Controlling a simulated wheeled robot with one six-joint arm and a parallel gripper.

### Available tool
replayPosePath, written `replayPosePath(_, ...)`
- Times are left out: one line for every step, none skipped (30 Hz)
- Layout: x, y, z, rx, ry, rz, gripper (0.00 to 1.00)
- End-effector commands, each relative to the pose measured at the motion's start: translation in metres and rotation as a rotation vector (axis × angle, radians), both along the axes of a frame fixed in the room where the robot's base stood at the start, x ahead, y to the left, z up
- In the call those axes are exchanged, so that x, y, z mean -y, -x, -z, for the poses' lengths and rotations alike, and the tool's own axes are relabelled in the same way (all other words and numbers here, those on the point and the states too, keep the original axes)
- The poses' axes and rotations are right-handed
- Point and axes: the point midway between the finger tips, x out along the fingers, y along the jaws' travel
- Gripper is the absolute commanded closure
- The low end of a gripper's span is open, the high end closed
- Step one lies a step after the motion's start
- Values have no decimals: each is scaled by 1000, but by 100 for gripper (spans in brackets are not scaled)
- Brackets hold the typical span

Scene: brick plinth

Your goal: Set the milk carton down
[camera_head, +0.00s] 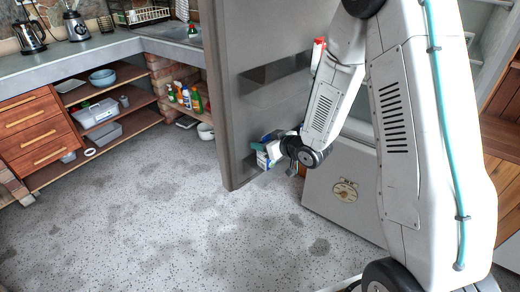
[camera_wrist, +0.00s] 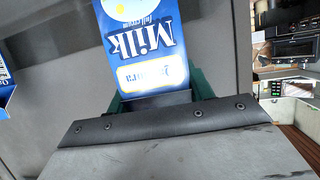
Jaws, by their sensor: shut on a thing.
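The milk carton (camera_wrist: 140,45) is blue and white, with its lettering upside down in the wrist view. My gripper (camera_wrist: 158,95) is shut on it, with dark green fingers at the carton's two sides. In the head view my gripper (camera_head: 281,146) is beside the inner side of an open grey door (camera_head: 228,100). Small blue and white shapes show at its tip there, partly hidden by it; I cannot tell which part is the held carton. The carton's far end is cut off in the wrist view.
Another blue carton (camera_wrist: 6,92) shows at the wrist view's left edge. A red-capped bottle (camera_head: 318,54) is partly behind my arm. A pale cabinet with a round dial emblem (camera_head: 345,190) stands low behind my arm. The speckled floor (camera_head: 170,225) is open.

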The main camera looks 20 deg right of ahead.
Motion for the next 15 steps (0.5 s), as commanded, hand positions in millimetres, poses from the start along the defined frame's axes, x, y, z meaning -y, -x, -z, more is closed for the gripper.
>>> replayPosePath(1,0,3,0,0,1,81)
replayPosePath(2,0,6,0,-1,3,81)
replayPosePath(2,0,10,-1,-2,3,80)
replayPosePath(3,0,14,-2,-1,4,80)
replayPosePath(4,0,19,-1,-1,5,80)
replayPosePath(5,0,25,-3,-1,5,80)
replayPosePath(5,0,28,-2,-1,6,81)
replayPosePath(6,-1,32,-1,-2,8,81)
replayPosePath(7,-1,34,0,-1,10,81)
replayPosePath(7,-2,35,1,-1,11,81)
replayPosePath(7,-2,35,2,-1,11,81)
replayPosePath(7,-2,34,2,-1,11,80)
replayPosePath(6,-2,34,2,0,10,80)
replayPosePath(6,-2,34,2,0,10,80)
replayPosePath(6,-2,34,2,0,9,80)
